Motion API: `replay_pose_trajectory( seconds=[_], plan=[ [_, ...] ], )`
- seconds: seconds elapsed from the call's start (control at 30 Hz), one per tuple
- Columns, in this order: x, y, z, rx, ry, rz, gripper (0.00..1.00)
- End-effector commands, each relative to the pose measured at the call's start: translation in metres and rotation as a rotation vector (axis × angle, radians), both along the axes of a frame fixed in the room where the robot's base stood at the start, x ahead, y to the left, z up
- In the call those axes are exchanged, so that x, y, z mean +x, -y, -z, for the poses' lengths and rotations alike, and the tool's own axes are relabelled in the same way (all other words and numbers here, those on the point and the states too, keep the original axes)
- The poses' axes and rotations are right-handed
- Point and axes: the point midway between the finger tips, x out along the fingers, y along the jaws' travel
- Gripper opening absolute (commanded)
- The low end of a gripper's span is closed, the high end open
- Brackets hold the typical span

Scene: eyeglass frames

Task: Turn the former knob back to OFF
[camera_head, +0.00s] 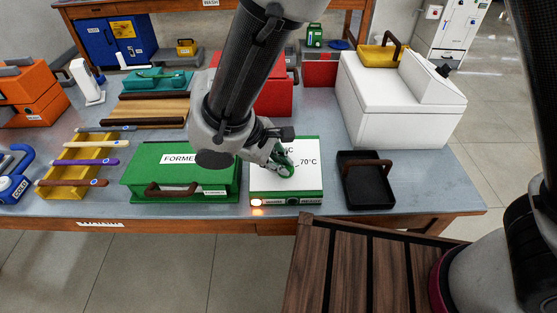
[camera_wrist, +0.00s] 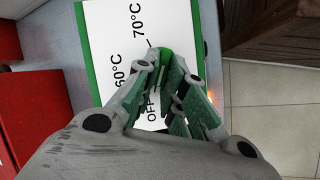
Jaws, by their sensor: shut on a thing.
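The former knob (camera_wrist: 175,55) is bright green and stands on a white panel (camera_wrist: 100,15) with a green edge. The panel carries the marks 60°C, 70°C and OFF. In the head view the panel (camera_head: 265,183) lies right of the green box labelled FORMER (camera_head: 217,177). My gripper (camera_wrist: 168,76) is over the panel, shut on the knob, with its green-padded fingers on either side. It also shows in the head view (camera_head: 285,168), where it hides the knob. The fingers partly cover the OFF mark, and I cannot tell which mark the knob points at.
An orange light (camera_head: 257,202) glows at the panel's front edge. A black tray (camera_head: 350,195) with a brown handle stands to the right. A white machine (camera_head: 385,110) and a red box (camera_head: 272,98) stand behind. A yellow rack (camera_head: 60,165) with several coloured rods is at left.

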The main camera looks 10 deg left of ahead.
Motion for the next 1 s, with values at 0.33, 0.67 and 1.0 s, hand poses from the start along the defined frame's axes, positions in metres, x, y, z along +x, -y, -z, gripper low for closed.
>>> replay_pose_trajectory(
  seconds=[0.33, 0.67, 1.0],
  plan=[
    [-0.0031, 0.0046, 0.0053, -0.037, 0.000, -0.054, 0.00],
    [-0.0032, 0.0048, 0.0056, -0.039, 0.000, -0.056, 0.00],
    [-0.0023, 0.0037, 0.0038, -0.037, 0.002, -0.058, 0.33]
  ],
)
